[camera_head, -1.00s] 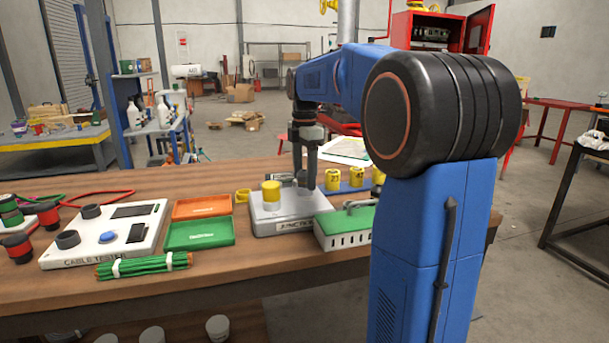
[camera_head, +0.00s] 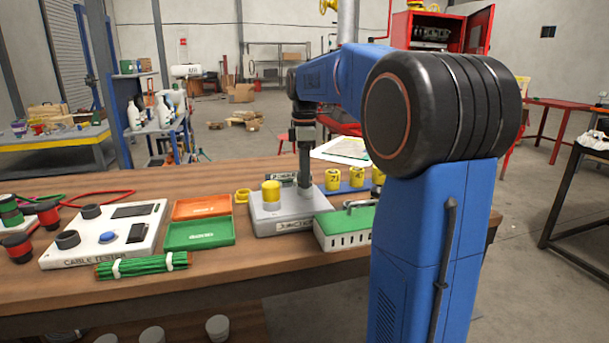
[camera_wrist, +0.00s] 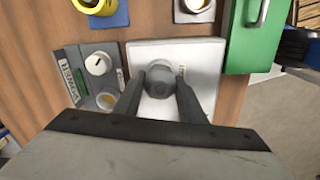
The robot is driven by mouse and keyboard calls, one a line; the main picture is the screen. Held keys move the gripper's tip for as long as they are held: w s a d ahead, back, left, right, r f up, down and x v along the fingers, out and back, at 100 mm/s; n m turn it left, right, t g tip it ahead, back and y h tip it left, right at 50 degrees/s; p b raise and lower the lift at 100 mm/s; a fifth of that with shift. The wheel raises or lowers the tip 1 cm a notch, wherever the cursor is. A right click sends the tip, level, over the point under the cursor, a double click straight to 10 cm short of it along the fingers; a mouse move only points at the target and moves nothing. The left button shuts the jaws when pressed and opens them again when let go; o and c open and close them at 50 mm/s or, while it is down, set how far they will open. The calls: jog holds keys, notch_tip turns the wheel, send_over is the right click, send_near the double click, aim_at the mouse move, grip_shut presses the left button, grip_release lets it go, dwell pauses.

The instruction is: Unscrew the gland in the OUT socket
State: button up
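The grey junction box (camera_head: 268,228) stands on the wooden bench; the wrist view shows its pale top (camera_wrist: 207,57). A yellow-topped gland (camera_head: 271,192) stands upright on its left part. My gripper (camera_head: 305,186) points straight down over the box's right part. In the wrist view my gripper (camera_wrist: 161,80) has one finger on each side of a round grey gland (camera_wrist: 160,75), and the fingertips look pressed against it. The gland's base and any thread are hidden. The socket markings beside it are too small to read.
A green-topped box (camera_head: 343,228) stands close on the right. Behind are yellow cups (camera_head: 333,179) on a blue rack and a small dark labelled panel (camera_wrist: 88,75). Orange (camera_head: 203,207) and green (camera_head: 199,234) trays and the cable tester (camera_head: 112,232) lie to the left.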

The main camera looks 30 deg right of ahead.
jog(key=n, duration=0.9)
dwell(0.3)
jog(key=o, duration=1.1)
jog(key=shift+r, duration=0.1)
